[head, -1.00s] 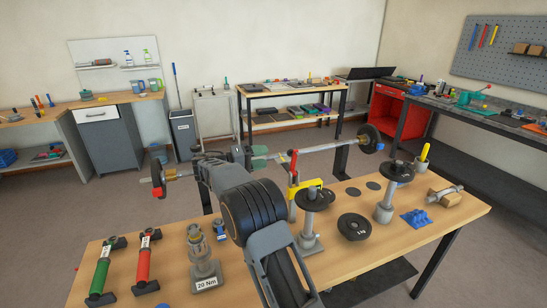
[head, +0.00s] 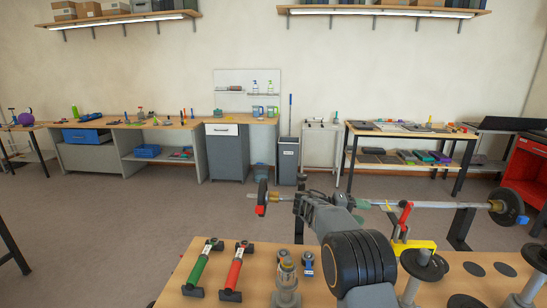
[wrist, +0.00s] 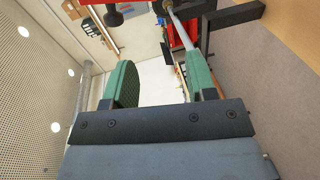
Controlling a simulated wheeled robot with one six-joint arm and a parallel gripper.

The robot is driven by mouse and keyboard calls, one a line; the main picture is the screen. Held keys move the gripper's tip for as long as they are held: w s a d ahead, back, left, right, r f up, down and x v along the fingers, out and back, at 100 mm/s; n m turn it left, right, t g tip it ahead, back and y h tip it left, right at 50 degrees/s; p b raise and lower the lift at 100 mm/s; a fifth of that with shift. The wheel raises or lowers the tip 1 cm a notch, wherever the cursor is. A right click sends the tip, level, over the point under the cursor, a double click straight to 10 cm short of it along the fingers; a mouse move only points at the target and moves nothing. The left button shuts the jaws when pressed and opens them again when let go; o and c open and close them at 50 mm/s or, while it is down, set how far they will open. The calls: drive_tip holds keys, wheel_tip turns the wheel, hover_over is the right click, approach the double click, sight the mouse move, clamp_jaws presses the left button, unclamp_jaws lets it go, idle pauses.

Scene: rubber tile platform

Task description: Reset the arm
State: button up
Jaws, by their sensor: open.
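My arm reaches out over the wooden bench (head: 215,262) in the head view, its dark wrist housing in front. My gripper (head: 372,203) is at the barbell (head: 450,205), partly hidden by the arm. In the wrist view my gripper (wrist: 163,82) shows two green fingers spread apart, with a clear gap between them. The silver bar (wrist: 180,28) shows close to the right finger. I cannot tell whether they touch.
A green rod (head: 203,266), a red rod (head: 235,268) and a grey torque tool (head: 286,282) stand or lie left of my arm. A yellow bracket (head: 412,245) and black weight discs (head: 425,262) are right. Open floor lies left of the bench.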

drive_tip(key=s+a+f+n+y, duration=0.45)
drive_tip(key=s+f+y, duration=0.4)
drive_tip(key=s, duration=0.25)
drive_tip(key=s+a+r+m+t+y+p, duration=0.1)
drive_tip(key=s+a+r+y, duration=0.1)
drive_tip(key=s, duration=0.4)
drive_tip(key=s+a+r+m+t+y+p, duration=0.1)
drive_tip(key=s+a+r+t+y, duration=0.1)
drive_tip(key=s, duration=0.4)
drive_tip(key=s+a+r+m+t+y+p, duration=0.1)
drive_tip(key=s+a+r+t+y, duration=0.1)
drive_tip(key=s+a, duration=0.3)
drive_tip(key=shift+s+a+r+y+p, duration=0.3)
drive_tip(key=shift+s+a+r+y, duration=0.15)
drive_tip(key=shift+s+y, duration=0.35)
